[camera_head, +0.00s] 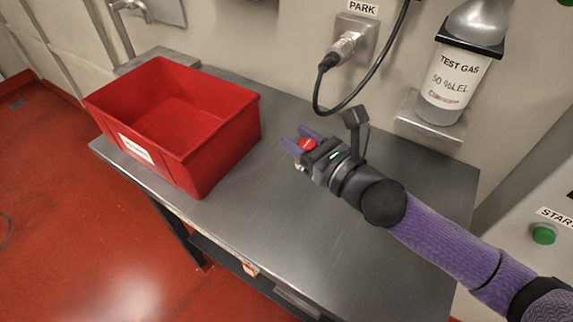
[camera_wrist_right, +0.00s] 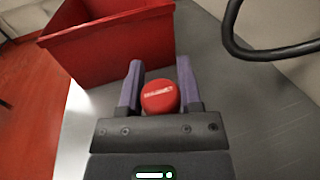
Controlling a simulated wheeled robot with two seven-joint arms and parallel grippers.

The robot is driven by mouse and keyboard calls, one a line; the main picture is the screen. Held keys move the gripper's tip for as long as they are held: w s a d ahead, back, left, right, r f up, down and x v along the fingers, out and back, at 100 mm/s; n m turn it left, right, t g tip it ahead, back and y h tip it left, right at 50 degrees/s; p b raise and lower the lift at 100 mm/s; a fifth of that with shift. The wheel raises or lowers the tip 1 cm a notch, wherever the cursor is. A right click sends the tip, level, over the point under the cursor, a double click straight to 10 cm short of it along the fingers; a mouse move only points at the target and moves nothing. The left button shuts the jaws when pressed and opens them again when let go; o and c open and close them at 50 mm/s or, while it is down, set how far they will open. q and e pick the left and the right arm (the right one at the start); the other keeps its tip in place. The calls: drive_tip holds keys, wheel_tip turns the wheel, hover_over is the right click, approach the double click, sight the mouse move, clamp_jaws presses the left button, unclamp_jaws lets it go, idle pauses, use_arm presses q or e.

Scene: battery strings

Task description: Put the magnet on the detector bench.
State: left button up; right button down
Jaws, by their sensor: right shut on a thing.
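A round red magnet (camera_head: 308,144) with faint white lettering is between the fingers of my right gripper (camera_head: 296,144). In the right wrist view the magnet (camera_wrist_right: 160,97) sits close to the palm, between the two purple fingers of the right gripper (camera_wrist_right: 160,80). The gripper is shut on it, over the middle of the grey metal bench (camera_head: 270,210). I cannot tell whether the magnet touches the bench top. My left gripper is in neither view.
A red bin (camera_head: 225,140) with a white label stands on the bench's left part. A black cable (camera_head: 318,95) hangs from the PARK socket (camera_head: 350,42). A TEST GAS bottle (camera_head: 452,82) is on the wall at right. The bench's front and right parts are bare.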

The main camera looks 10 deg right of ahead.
sight(298, 163)
wheel_tip(298, 163, down, 6)
drive_tip(key=shift+b, duration=1.2)
drive_tip(key=shift+r, duration=0.2)
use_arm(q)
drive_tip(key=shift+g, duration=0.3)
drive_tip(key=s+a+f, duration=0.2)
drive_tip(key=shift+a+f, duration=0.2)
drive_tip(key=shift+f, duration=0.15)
use_arm(e)
drive_tip(key=c, duration=0.7)
unclamp_jaws()
drive_tip(key=shift+f, duration=0.2)
drive_tip(key=o, duration=0.4)
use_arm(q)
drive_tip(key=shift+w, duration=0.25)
use_arm(e)
drive_tip(key=shift+r, duration=0.2)
drive_tip(key=shift+s+d, duration=0.1)
drive_tip(key=shift+s, duration=0.15)
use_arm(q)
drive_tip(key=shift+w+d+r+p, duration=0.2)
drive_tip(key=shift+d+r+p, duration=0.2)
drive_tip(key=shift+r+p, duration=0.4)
use_arm(e)
drive_tip(key=v, duration=1.1)
drive_tip(key=shift+s+d, duration=0.15)
drive_tip(key=shift+s, duration=0.1)
